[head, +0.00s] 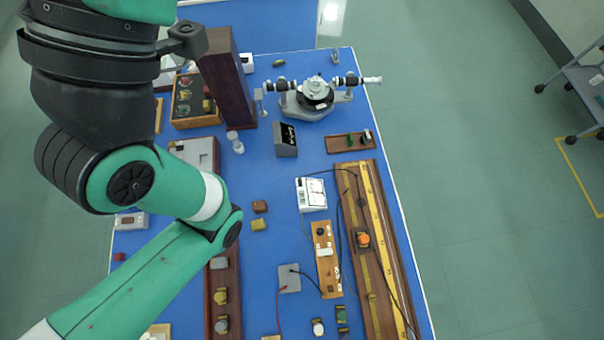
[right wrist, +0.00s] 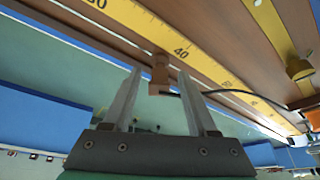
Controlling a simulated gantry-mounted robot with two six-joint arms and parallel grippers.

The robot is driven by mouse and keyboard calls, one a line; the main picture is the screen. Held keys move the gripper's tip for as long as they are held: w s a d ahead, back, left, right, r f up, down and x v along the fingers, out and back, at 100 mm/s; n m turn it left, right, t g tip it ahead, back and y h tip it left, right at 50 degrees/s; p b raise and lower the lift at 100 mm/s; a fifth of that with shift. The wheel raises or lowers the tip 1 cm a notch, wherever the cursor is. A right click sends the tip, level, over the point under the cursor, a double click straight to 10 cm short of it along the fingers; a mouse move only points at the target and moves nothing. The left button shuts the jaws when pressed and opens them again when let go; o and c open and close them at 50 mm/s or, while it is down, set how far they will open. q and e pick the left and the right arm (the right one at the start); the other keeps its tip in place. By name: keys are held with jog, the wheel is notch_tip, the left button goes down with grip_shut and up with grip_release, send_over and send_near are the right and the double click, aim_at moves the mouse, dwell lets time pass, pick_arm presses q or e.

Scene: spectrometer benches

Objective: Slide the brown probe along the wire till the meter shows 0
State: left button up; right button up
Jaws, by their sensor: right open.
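The brown probe (right wrist: 160,74) shows in the right wrist view at the edge of the yellow scale, close to the 40 mark. My right gripper (right wrist: 160,76) is open. Its fingers appear on either side of the probe, with gaps; whether they reach its depth I cannot tell. In the head view the long wooden wire board (head: 347,215) with its yellow scale lies along the right table edge. The white meter (head: 311,200) stands left of it; its reading is too small to tell. The wire itself is hard to make out. My left gripper is not in view.
An orange knob (head: 363,240) sits on the board. A wooden block with plugs (head: 326,258) and a grey box (head: 289,278) lie to its left. Dark leads cross between them. A brown tray (head: 350,142) and a grey instrument (head: 314,98) stand beyond the board.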

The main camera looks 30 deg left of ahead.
jog(key=p+v, duration=0.7)
jog(key=v, duration=0.4)
jog(key=shift+r+p, duration=0.25)
jog(key=shift+p, duration=0.1)
jog(key=shift+s, duration=0.15)
